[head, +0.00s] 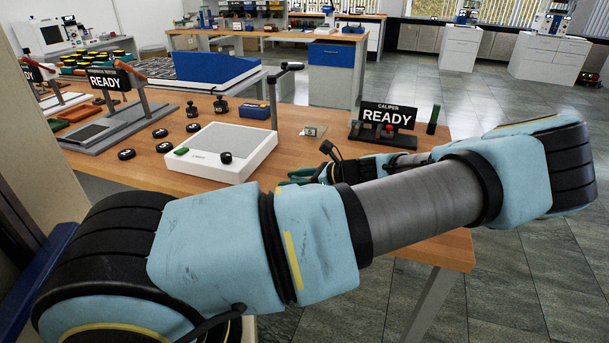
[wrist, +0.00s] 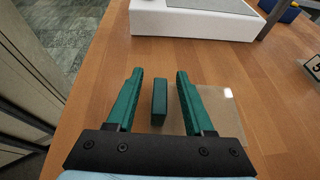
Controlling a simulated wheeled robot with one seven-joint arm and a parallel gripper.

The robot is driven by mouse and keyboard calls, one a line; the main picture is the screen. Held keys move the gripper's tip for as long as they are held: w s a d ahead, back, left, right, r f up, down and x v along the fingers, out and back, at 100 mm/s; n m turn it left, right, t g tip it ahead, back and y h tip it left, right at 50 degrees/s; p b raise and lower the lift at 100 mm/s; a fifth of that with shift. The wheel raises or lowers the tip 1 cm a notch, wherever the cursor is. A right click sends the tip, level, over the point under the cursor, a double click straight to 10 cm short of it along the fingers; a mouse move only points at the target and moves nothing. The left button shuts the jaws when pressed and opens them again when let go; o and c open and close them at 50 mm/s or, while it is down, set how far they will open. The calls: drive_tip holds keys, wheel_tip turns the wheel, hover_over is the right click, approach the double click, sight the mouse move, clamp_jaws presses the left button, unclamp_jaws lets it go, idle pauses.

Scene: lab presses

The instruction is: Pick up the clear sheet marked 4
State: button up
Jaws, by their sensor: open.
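My gripper (wrist: 160,73) is open, low over the wooden table, with its two green fingers apart. A small dark green block (wrist: 160,100) stands between the fingers, apart from both. A clear sheet (wrist: 218,112) lies on the table at the right finger, which hides its left part; I cannot tell whether it joins the block. No number on this sheet is readable. In the head view my gripper (head: 303,175) is mostly hidden behind my arm. Another clear piece with a small label (head: 312,131) lies farther back; the wrist view shows a tag reading 5 (wrist: 315,68) at the right edge.
A white scale-like device (head: 248,160) stands ahead on the table (wrist: 95,90), with black discs (head: 160,133) to its left. A caliper stand reading READY (head: 388,120) is at the back right. The floor lies beyond the table edge, left in the wrist view.

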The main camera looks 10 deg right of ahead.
drive_tip(key=shift+w+a+f, duration=0.25)
drive_tip(key=shift+w+a, duration=0.05)
drive_tip(key=shift+a, duration=0.15)
clamp_jaws()
idle(0.4)
